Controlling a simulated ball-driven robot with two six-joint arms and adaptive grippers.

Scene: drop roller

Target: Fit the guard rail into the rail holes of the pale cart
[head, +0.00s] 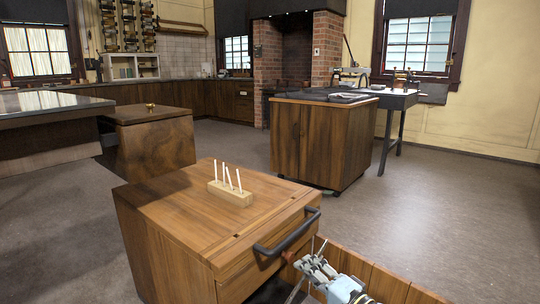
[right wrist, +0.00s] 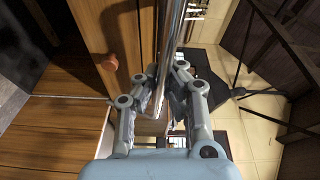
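The pale cart (head: 185,215) stands in the near middle of the head view, with a lighter wooden top. Small dark marks near its right edge (head: 236,236) look like rail holes. A chrome bar, seemingly the guard rail (right wrist: 171,45), runs between the fingers of my right gripper (right wrist: 167,95) in the right wrist view. The fingers sit close against it on both sides. In the head view my right gripper (head: 312,268) is low, just right of the cart's front, below its top. The rail's ends are hard to make out. My left gripper is not in view.
A block with several white sticks (head: 230,193) stands on the cart top. A black handle (head: 288,233) juts from the cart's front. A darker cart (head: 325,145) stands behind, with clear floor (head: 420,215) to the right.

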